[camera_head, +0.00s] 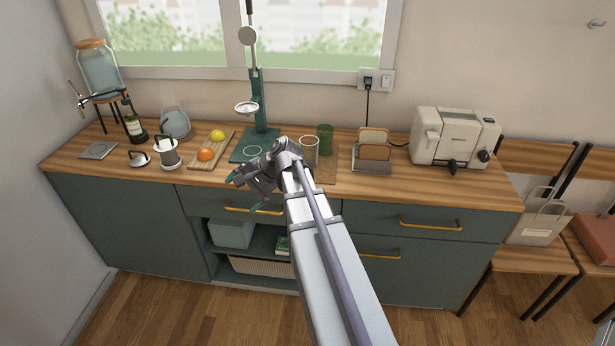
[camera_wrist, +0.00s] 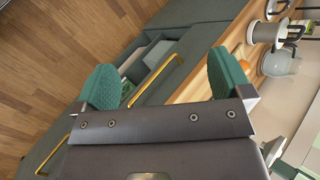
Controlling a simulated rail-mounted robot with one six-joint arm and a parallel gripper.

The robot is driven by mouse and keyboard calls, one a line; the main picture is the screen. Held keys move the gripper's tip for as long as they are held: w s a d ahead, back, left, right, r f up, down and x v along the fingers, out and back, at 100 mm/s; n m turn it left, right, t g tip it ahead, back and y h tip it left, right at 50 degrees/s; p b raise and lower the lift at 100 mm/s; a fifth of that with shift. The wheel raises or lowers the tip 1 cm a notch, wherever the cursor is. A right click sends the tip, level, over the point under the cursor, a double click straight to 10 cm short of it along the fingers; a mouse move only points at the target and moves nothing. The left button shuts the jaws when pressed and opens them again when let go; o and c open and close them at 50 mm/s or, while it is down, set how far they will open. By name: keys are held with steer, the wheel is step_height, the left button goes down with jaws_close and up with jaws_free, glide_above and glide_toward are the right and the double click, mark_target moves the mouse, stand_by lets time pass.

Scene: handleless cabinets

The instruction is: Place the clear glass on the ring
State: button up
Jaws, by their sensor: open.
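The clear glass (camera_head: 309,151) stands upright on a brown board (camera_head: 329,176), beside a green glass (camera_head: 325,139). The ring (camera_head: 252,151) is a pale circle on the dark green base of the upright press (camera_head: 259,100), to the left of the clear glass. My gripper (camera_head: 246,193) is open and empty, in front of the counter's front edge, left of and nearer than the clear glass. In the wrist view its green pads (camera_wrist: 163,72) are wide apart with nothing between them but the cabinet front behind. The clear glass and ring do not show there.
An orange (camera_head: 205,154) and a lemon (camera_head: 218,135) lie on a board left of the press. A toast rack (camera_head: 373,152) and toaster (camera_head: 453,138) stand to the right. A gold drawer handle (camera_head: 252,210) is close by my gripper. Bare counter lies along the front edge.

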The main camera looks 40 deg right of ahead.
mark_target(316, 147)
steer(key=w+d+m+t+b, duration=0.1)
steer(key=d+m+t+b, duration=0.1)
steer(key=d, duration=0.6)
steer(key=w+d+f+m+t+b, duration=0.1)
steer(key=d+m+t+b, duration=0.1)
steer(key=d+m, duration=0.4)
steer(key=w+d+f+m+t+b, duration=0.1)
steer(key=d+m+t, duration=0.3)
steer(key=d, duration=0.7)
steer(key=shift+w+d+t+y+b, duration=0.3)
steer(key=shift+w+b, duration=0.25)
steer(key=shift+b, duration=0.3)
steer(key=s+d+m+t+b, duration=0.1)
steer(key=d+m, duration=0.1)
steer(key=d, duration=0.1)
steer(key=s+d+f+m+t+b, duration=0.1)
steer(key=d+m+b, duration=0.1)
steer(key=d, duration=0.1)
steer(key=s+d+m+t+h+b, duration=0.1)
steer(key=d+m+b, duration=0.1)
steer(key=m, duration=0.1)
steer(key=shift+s+d+f, duration=0.1)
steer(key=shift+d+f, duration=0.1)
steer(key=shift+d, duration=0.2)
steer(key=shift+d+r, duration=0.1)
steer(key=shift+r, duration=0.1)
steer(key=shift+r+p, duration=0.1)
steer(key=shift+p, duration=0.2)
steer(key=x, duration=1.1)
steer(key=shift+s, duration=0.1)
